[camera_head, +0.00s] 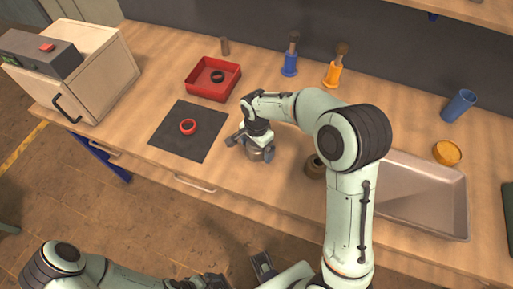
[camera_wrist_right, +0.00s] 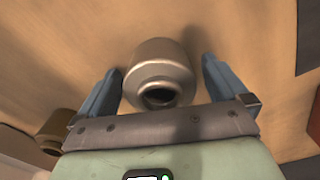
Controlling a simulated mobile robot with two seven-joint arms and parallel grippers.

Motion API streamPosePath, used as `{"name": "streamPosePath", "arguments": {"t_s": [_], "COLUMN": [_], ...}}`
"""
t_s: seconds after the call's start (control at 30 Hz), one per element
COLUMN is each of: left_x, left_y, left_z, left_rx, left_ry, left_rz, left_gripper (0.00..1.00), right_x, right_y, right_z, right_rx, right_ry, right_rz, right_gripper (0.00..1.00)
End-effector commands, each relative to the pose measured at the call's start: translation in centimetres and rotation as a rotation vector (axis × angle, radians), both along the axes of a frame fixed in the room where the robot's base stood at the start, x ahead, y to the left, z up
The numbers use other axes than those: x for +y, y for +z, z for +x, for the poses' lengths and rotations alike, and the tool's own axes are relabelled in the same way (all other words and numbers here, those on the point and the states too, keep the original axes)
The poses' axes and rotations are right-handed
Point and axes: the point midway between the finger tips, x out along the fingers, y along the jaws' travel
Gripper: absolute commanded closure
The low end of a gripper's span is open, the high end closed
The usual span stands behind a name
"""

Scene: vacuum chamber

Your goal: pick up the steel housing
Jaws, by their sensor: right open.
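The steel housing (camera_head: 262,154) is a grey metal cylinder standing on the wooden bench near its front edge. In the right wrist view the steel housing (camera_wrist_right: 158,62) shows a stepped body with a dark hole in its near end. My right gripper (camera_head: 251,146) is directly over it, pointing down and partly hiding it. In the wrist view the right gripper (camera_wrist_right: 162,68) is open, with one blue-grey finger on each side of the housing and visible gaps. My left gripper (camera_head: 210,281) is low at the bottom edge, its fingers unclear.
A brownish ring-shaped part (camera_head: 314,167) stands just right of the housing, also in the wrist view (camera_wrist_right: 58,130). A metal tray (camera_head: 425,205) lies farther right. A black mat (camera_head: 172,143) with a red ring (camera_head: 187,127) and a red bin (camera_head: 204,92) are left and behind.

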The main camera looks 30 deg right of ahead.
Motion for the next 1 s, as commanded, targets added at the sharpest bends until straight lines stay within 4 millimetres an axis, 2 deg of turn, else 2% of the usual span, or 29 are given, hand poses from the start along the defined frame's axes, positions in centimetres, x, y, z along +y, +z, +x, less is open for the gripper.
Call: {"name": "streamPosePath", "arguments": {"t_s": [0.2,0.43,0.47,0.77,0.87,1.0], "left_x": [0.0,0.0,0.0,0.0,0.0,0.0], "left_y": [0.0,0.0,0.0,0.1,0.1,0.4], "left_z": [0.0,0.0,0.0,0.0,0.1,0.1], "left_rx": [0.0,0.0,0.0,0.0,-0.001,-0.001], "left_ry": [0.0,0.0,0.0,0.0,0.0,0.0], "left_rz": [0.0,0.0,0.0,0.0,0.0,-0.001], "left_gripper": [0.0,0.0,0.0,0.0,0.0,0.0], "right_x": [0.0,0.0,0.0,0.0,0.0,0.0], "right_y": [-0.1,0.0,0.0,0.4,1.1,3.1], "right_z": [0.0,0.0,0.1,0.1,0.1,0.2], "right_rx": [0.0,0.0,-0.002,-0.004,-0.004,-0.007], "right_ry": [0.0,0.0,0.0,0.0,0.0,0.0], "right_rz": [0.0,0.0,0.001,0.001,0.001,0.001], "right_gripper": [0.0,0.75,0.77,0.77,0.77,0.77]}}
